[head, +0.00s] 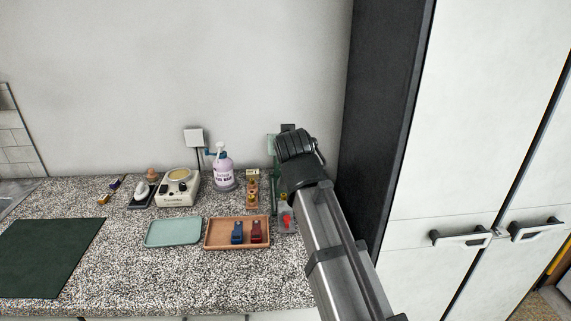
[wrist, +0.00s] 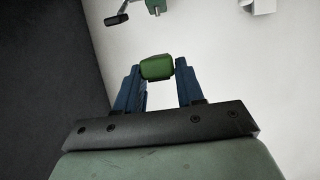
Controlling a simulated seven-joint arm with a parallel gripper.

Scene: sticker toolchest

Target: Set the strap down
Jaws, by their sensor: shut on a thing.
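In the wrist view my gripper (wrist: 158,70) has its two blue fingers shut on a short green piece (wrist: 156,67), seemingly the strap. The piece spans the gap between the fingertips, with pale wall behind it. In the head view my black and grey arm reaches over the right end of the counter. The held piece cannot be made out there, as the arm hides much of that spot.
The speckled counter (head: 125,262) holds a wooden tray (head: 212,245) with a blue clip-like item (head: 237,232) and a dark red one (head: 256,232). A mint tray (head: 173,232) lies left of it. A lilac pump bottle (head: 223,170) stands behind. Tall cabinets (head: 480,130) rise at right.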

